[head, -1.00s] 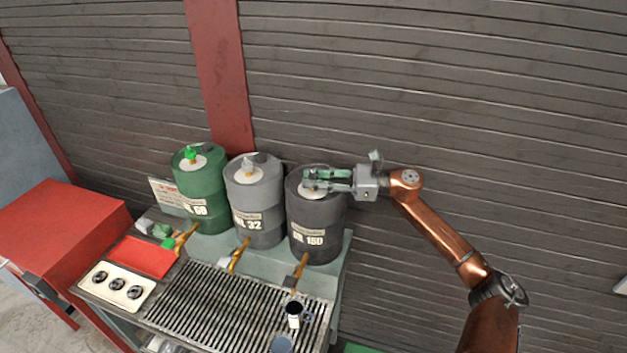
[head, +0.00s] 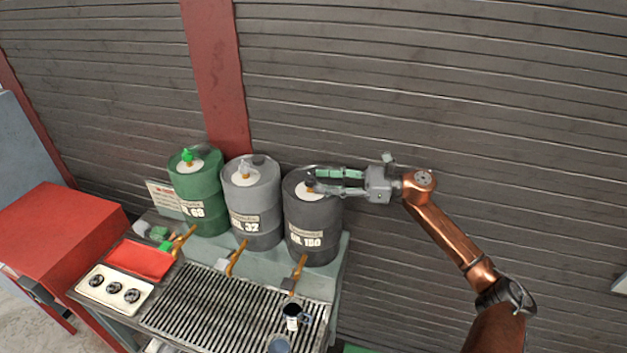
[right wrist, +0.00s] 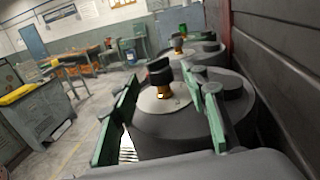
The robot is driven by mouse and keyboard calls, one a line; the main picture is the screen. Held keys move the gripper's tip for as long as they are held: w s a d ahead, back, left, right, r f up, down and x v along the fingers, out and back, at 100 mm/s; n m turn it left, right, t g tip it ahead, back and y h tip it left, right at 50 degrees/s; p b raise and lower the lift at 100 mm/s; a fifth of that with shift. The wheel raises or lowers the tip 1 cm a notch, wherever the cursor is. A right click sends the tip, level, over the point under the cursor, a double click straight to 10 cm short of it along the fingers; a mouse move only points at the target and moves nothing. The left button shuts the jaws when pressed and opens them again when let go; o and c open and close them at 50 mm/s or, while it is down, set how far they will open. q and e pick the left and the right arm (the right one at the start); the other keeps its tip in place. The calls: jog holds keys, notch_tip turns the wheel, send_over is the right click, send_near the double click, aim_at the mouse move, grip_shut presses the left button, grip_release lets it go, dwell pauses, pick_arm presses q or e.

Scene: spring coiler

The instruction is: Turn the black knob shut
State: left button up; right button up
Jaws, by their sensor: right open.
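The black knob (right wrist: 160,70) stands on a brass stem at the centre of a pale disc on top of the black drum (head: 313,225). In the head view the knob (head: 310,183) shows small at the gripper's fingertips. My right gripper (head: 318,180) reaches in from the right over the drum top, its green-padded fingers apart. In the right wrist view the open fingers (right wrist: 163,95) lie to either side of the knob, and I see gaps between them and it. My left gripper is not in view.
A grey drum (head: 252,205) and a green drum (head: 198,190) with their own knobs stand to the left. A slatted drip tray (head: 215,305) with dark cups (head: 294,313) lies in front. A dark ribbed wall (head: 450,90) rises behind.

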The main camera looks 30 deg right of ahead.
jog(key=v, duration=0.8)
